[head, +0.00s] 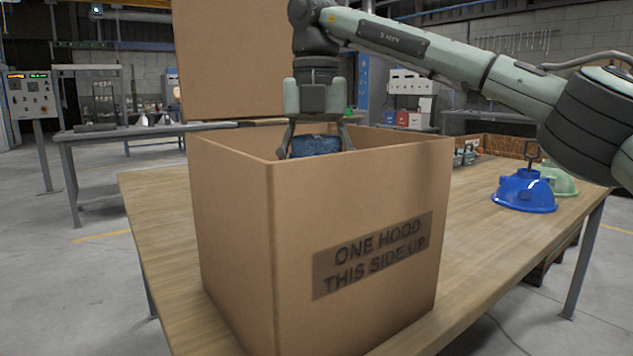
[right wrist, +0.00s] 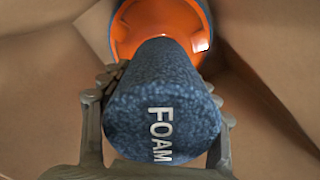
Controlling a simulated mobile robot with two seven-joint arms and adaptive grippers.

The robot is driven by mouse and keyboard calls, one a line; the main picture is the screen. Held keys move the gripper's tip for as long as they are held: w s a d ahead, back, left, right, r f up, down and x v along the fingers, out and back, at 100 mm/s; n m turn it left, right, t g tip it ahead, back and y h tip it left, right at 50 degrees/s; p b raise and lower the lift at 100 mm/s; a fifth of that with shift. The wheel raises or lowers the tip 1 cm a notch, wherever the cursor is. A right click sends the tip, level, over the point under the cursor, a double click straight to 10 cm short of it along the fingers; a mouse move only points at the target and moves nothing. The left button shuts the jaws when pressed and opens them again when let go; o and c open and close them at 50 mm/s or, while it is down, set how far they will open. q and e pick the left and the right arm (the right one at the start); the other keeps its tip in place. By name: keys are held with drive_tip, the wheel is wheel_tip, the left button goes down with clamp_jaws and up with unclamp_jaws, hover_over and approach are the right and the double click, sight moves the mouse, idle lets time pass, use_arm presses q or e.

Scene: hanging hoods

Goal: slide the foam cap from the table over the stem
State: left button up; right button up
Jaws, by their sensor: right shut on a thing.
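The foam cap (head: 315,146) is a blue speckled cylinder, and its end face reads FOAM in the right wrist view (right wrist: 163,110). My right gripper (head: 316,150) points down into the open cardboard box (head: 235,215) and is shut on the cap, one finger on each side. An orange hood (right wrist: 150,25) lies inside the box beyond the cap in the right wrist view. The stem is hidden, so I cannot tell whether the cap touches it or is around it. My left gripper is not in view.
The box stands on a wooden table (head: 495,255), its walls close around my right gripper. A blue hood (head: 524,192) and a green hood (head: 560,180) stand on the right of the table. A raised cardboard panel (head: 228,60) shows behind the box.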

drive_tip(key=shift+f, duration=0.3)
drive_tip(key=o, duration=1)
drive_tip(key=shift+o, duration=0.5)
drive_tip(key=shift+o, duration=1.3)
